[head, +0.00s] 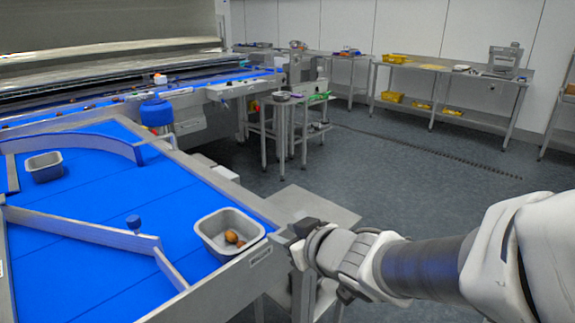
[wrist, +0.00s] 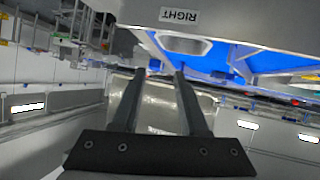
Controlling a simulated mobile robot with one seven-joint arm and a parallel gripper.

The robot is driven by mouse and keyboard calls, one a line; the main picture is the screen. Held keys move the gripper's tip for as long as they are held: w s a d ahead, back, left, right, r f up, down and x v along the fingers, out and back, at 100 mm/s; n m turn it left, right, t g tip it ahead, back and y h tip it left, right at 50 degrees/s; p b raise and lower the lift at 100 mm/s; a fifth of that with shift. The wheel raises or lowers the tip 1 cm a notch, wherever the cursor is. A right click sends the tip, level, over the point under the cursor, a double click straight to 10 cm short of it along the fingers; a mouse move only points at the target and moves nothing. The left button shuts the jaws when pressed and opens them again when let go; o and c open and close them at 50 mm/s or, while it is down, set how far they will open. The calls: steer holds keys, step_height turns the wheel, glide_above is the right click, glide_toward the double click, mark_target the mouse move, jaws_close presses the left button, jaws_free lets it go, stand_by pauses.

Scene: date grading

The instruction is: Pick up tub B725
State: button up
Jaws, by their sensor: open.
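A grey tub (head: 213,245) with a few brown dates in it stands on the blue table near its right front corner. A second grey tub (head: 38,176) stands at the far left of the blue surface. No number is readable on either tub, so I cannot tell which is B725. My gripper (head: 297,237) is just right of the nearer tub, outside the table's edge and apart from it. In the wrist view my gripper (wrist: 156,75) shows two parted fingers with nothing between them. A grey tub (wrist: 182,45) shows beyond the fingertips, partly hidden by the table's edge.
A label reading RIGHT (wrist: 180,16) is on the table's side wall. Metal guide rails (head: 80,229) and a blue knob (head: 133,221) stand on the blue surface. A sorting machine (head: 110,75) is behind.

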steer(key=s+a+f+n+g+y+b, duration=0.2)
steer(key=a+f+y, duration=0.15)
steer(key=a, duration=0.25)
steer(key=p, duration=0.2)
glide_toward(210, 243)
steer(key=x, duration=0.4)
steer(key=shift+f, duration=0.25)
steer(key=shift+r+b+x, duration=0.1)
steer(key=shift+b+x, duration=0.15)
steer(key=shift+x, duration=1.3)
steer(key=shift+r+b+x, duration=0.15)
steer(key=shift+b+x, duration=0.05)
steer(key=shift+x, duration=1.35)
steer(key=shift+w, duration=0.2)
jaws_close()
